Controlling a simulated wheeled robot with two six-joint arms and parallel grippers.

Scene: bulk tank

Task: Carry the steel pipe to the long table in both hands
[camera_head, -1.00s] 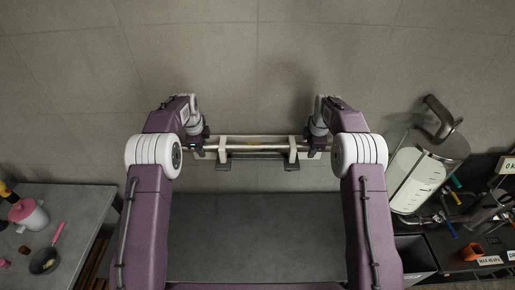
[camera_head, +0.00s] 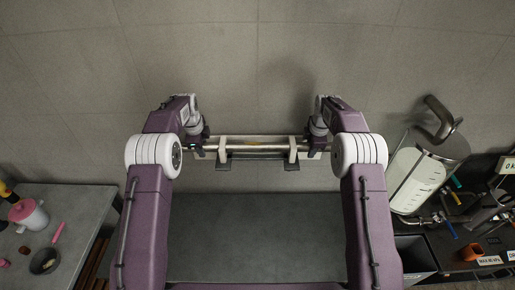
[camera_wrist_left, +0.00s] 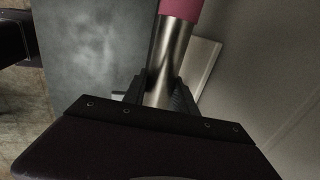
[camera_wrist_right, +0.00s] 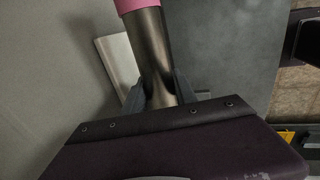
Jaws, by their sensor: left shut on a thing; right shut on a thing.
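The steel pipe (camera_head: 257,148) runs crosswise in the head view, level, at the two pale rack supports on the wall. My left gripper (camera_head: 200,148) is shut on its left end and my right gripper (camera_head: 318,148) on its right end. In the left wrist view the bare metal pipe (camera_wrist_left: 166,60) passes between the jaws, with a pink band beyond. The right wrist view shows the pipe (camera_wrist_right: 152,55) and a pink band likewise. I cannot tell whether the pipe still touches the supports. A grey tabletop (camera_head: 255,235) lies between my arms.
The left rack support (camera_head: 222,148) and right rack support (camera_head: 293,150) stand close to the pipe. A grey table (camera_head: 85,205) at left carries a pink-lidded pot (camera_head: 30,215) and a pan (camera_head: 44,261). A steel tank (camera_head: 425,170) and a dark cluttered counter (camera_head: 455,265) are at right.

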